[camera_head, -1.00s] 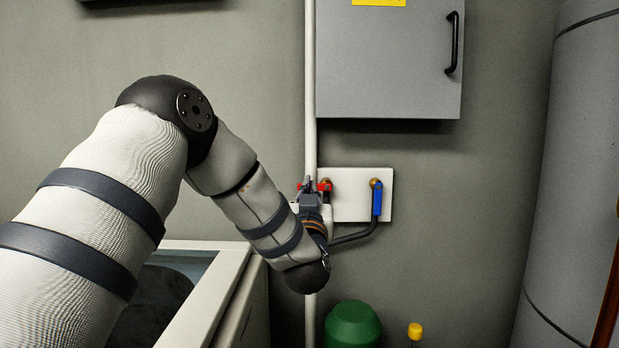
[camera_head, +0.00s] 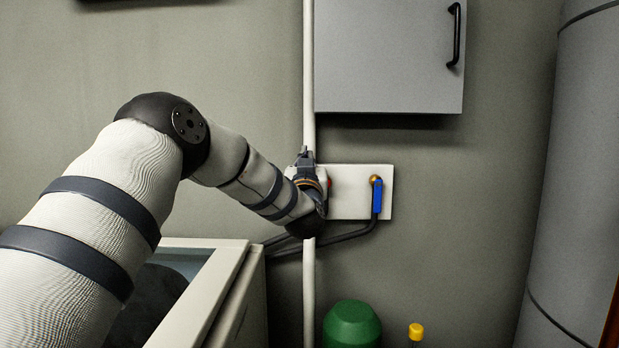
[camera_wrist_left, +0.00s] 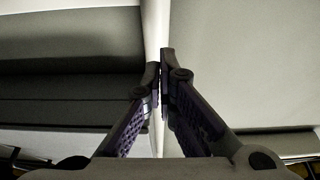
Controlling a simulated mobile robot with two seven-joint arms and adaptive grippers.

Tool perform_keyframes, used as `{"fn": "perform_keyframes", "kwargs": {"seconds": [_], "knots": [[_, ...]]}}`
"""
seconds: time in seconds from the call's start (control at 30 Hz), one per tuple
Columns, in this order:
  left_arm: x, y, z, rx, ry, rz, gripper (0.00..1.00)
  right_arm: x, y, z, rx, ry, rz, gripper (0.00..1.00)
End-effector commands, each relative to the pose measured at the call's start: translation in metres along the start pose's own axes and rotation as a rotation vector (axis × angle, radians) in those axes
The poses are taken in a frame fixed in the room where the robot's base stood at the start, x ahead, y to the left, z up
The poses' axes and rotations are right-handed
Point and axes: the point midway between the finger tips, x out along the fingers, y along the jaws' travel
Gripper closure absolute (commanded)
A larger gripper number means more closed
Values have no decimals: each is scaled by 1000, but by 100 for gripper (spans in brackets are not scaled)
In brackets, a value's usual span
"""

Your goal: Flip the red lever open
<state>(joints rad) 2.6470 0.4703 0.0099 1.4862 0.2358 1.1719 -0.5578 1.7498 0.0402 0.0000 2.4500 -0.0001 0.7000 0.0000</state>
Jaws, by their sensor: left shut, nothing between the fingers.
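A small red part of the red lever (camera_head: 329,183) shows at the left of the white wall plate (camera_head: 348,207); the rest is hidden behind my left gripper, so I cannot tell its position. My left gripper (camera_head: 304,155) points upward in front of the plate's left edge and the white vertical pipe. In the left wrist view its fingers (camera_wrist_left: 160,75) are shut and empty, with the pipe (camera_wrist_left: 156,25) behind them. I cannot tell whether the gripper touches the lever. My right gripper is not in view.
A blue lever (camera_head: 377,197) hangs down at the plate's right. A grey cabinet (camera_head: 388,60) with a black handle is above. A pale basin (camera_head: 230,285) stands lower left, a green rounded object (camera_head: 352,325) below, and a large grey cylinder (camera_head: 572,180) at right.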

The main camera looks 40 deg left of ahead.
Motion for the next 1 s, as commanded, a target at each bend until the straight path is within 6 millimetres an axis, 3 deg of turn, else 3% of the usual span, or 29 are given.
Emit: {"fn": "perform_keyframes", "kwargs": {"seconds": [0.07,0.3,0.73,1.0], "knots": [[12,0,9,6,-7,1,100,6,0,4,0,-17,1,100],[-1,0,35,3,-2,1,100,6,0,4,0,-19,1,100],[-3,0,39,0,0,1,100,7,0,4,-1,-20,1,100],[3,8,47,-46,-4,-14,100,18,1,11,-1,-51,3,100]]}}
